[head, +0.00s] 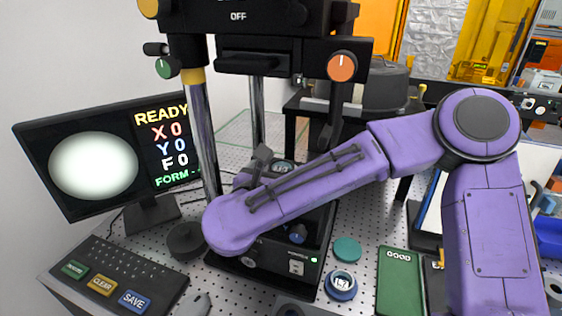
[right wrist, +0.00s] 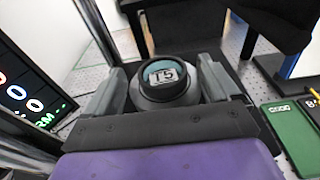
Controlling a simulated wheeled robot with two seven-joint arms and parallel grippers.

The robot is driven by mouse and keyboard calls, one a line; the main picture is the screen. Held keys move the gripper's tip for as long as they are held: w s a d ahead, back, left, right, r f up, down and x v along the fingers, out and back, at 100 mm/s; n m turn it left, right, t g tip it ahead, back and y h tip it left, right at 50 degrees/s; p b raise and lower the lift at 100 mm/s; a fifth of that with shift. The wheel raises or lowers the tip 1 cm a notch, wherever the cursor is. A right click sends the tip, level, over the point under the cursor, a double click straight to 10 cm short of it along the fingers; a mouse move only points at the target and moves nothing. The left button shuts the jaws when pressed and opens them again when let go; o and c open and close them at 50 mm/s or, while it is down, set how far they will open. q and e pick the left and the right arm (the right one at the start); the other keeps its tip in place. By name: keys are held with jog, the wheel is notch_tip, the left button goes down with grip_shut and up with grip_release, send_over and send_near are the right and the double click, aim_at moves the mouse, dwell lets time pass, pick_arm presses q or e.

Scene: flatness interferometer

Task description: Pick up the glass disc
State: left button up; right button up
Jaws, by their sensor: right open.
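A round piece with a glassy teal face marked T5 (right wrist: 164,73) sits in a dark ring on a dark round mount in the right wrist view. It looks like the glass disc. In the head view it shows partly (head: 283,167), behind my right gripper (head: 258,168) and under the instrument head. My right gripper is open, with one finger on each side of the dark mount and ring in the wrist view (right wrist: 163,84). I cannot tell whether the fingers touch it. My left gripper is not in view.
A blue-ringed piece with a marked face (head: 341,284), a teal disc (head: 347,249) and a green GOOD tray (head: 399,280) lie on the perforated table at front right. Instrument posts (head: 204,130) stand close by. A monitor (head: 105,155) and button panel (head: 112,277) are at left.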

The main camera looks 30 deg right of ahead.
jog(key=shift+s+r, duration=0.1)
jog(key=shift+s, duration=0.3)
jog(key=shift+c, duration=1.3)
jog(key=shift+w, duration=0.25)
jog(key=c, duration=0.9)
